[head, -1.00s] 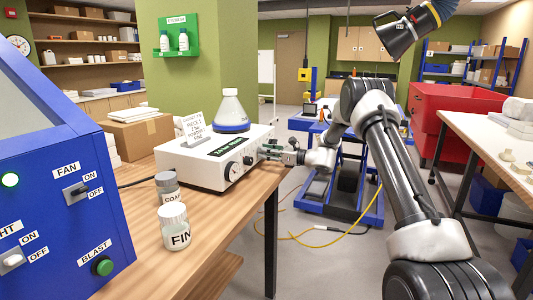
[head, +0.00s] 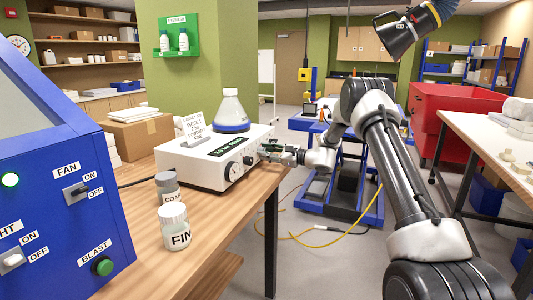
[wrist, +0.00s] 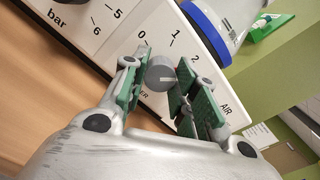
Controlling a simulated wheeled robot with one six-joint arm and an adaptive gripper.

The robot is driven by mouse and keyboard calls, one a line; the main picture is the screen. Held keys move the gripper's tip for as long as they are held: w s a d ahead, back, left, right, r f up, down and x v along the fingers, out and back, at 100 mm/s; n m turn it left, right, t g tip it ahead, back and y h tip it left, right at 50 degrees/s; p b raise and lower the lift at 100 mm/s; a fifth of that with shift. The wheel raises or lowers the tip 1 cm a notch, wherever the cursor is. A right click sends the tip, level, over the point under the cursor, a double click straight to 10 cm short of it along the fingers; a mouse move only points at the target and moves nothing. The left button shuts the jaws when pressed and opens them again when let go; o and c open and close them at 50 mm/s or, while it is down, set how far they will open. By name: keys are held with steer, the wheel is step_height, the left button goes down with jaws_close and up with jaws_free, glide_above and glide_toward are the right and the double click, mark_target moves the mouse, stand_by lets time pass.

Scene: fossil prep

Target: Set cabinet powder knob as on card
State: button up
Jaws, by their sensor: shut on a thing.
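The white cabinet unit (head: 205,168) stands on the wooden bench with a dial gauge on its front. My gripper (head: 268,150) reaches its right end from the right. In the wrist view, the grey powder knob (wrist: 160,73) with a white mark sits between the green finger pads of my gripper (wrist: 163,82), which is shut on it. Scale figures 0, 1 and 2 show around the knob; the label below it is mostly hidden. The white card (head: 192,128) stands on top of the unit; its writing is too small to read surely.
A flask with a blue base (head: 231,112) stands on the unit. Two labelled jars, one grey-lidded (head: 173,226), stand on the bench in front. A blue cabinet (head: 75,215) with switches is at the left. A yellow hose (head: 318,236) lies on the floor.

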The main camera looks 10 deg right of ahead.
steer(key=shift+n, duration=1.5)
steer(key=o, duration=1)
steer(key=shift+o, duration=0.2)
steer(key=shift+d, duration=0.1)
steer(key=v, duration=1.2)
